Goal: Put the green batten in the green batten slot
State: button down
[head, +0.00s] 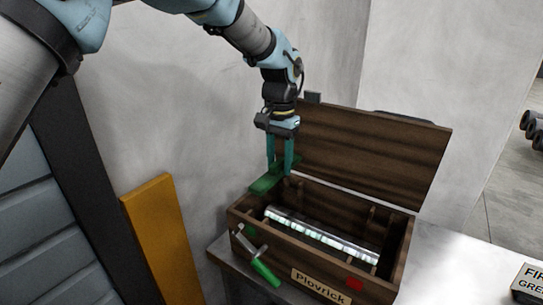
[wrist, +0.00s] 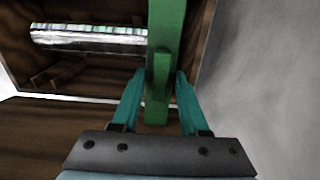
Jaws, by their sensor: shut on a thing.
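The green batten (head: 266,184) is held in my gripper (head: 284,170) above the left end of an open wooden box (head: 310,262). In the wrist view the batten (wrist: 166,30) runs up the picture, with a raised rib between my two teal fingers (wrist: 160,78). The fingers are shut on this rib. The batten appears above the box rim and apart from the silver cylinder (head: 320,234) lying inside. A small green patch (head: 249,230) shows on the box's front left. I cannot make out the slot itself; the batten and fingers cover part of the box's left end.
The box lid (head: 365,145) stands open behind. A crank with a green handle (head: 266,273) sticks out at the front left. A red square (head: 355,284) is on the front. An orange board (head: 160,235) leans at the left. A dark labelled box (head: 528,283) is at the right.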

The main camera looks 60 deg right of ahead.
jog(key=shift+r, duration=0.1)
dwell(0.3)
jog(key=b, duration=0.3)
send_over(278, 207)
jog(key=shift+f, duration=3)
jog(key=shift+f+b, duration=0.9)
jog(key=shift+f, duration=1.55)
jog(key=shift+c, duration=1.7)
grip_release()
jog(key=shift+r, duration=0.1)
notch_tip(278, 207, up, 11)
jog(key=b, duration=0.3)
jog(key=shift+s, duration=0.1)
